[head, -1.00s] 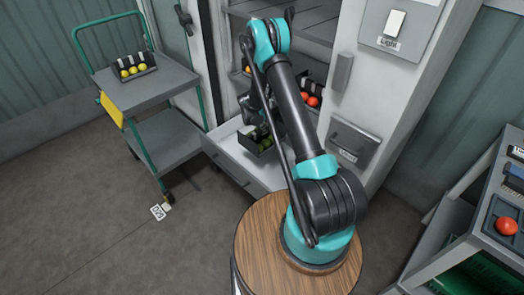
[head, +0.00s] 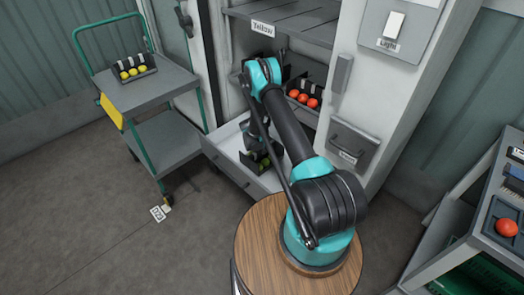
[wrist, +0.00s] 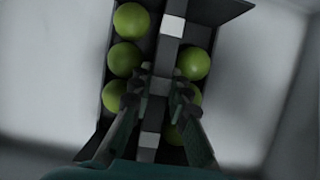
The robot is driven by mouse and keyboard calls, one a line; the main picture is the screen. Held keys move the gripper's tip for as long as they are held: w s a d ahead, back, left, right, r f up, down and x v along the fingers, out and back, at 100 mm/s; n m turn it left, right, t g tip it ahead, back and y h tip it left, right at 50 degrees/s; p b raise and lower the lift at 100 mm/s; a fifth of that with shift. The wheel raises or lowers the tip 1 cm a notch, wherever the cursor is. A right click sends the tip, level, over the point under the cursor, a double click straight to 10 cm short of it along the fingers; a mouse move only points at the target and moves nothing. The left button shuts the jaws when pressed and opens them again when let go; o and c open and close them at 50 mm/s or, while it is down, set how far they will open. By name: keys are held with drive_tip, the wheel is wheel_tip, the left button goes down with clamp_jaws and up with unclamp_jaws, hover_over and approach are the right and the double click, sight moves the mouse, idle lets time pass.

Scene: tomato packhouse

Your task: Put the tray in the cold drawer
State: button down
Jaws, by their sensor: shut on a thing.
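The tray is a dark tray (wrist: 112,75) of green tomatoes in two rows with a bar along its middle. My gripper (wrist: 159,88) is shut on that middle bar. In the head view the tray (head: 262,161) is partly hidden behind my arm. It is within the outline of the open white cold drawer (head: 228,147), at the bottom of the cabinet. In the wrist view the drawer's pale inside (wrist: 50,70) surrounds the tray. I cannot tell whether the tray touches the drawer floor.
A tray of red tomatoes (head: 304,97) stands on a cabinet shelf above the drawer. A grey trolley (head: 165,87) with a tray of yellow tomatoes (head: 133,70) stands at the left. A counter (head: 490,225) with a red tomato is at the right. Open floor lies in front.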

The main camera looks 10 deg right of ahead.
drive_tip(key=shift+f, duration=0.2)
drive_tip(key=c, duration=1.5)
unclamp_jaws()
drive_tip(key=shift+f, duration=0.1)
drive_tip(key=shift+o, duration=0.2)
